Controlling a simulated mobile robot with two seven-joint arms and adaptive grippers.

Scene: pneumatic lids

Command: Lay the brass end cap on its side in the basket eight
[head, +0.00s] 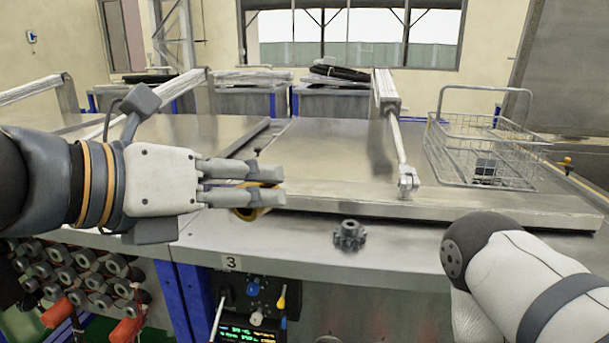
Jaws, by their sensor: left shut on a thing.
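My left gripper (280,185) is shut on the brass end cap (250,213), above the front edge of the steel worktop. The cap shows as a dark gold rim above and below the fingers; the fingers hide most of it, so its tilt is hard to tell. A wire basket (448,160) with a tall handle stands on the steel lid at the right, well apart from my left gripper. A small dark plate or block (484,168) shows through its mesh; I cannot read any number on it. My right arm comes in at the lower right, but its gripper does not show.
A dark toothed gear (350,235) sits on the front ledge. A lid (330,150) with a metal strut (398,140) lies between my left gripper and the basket. A control panel marked 3 (250,300) is below the ledge.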

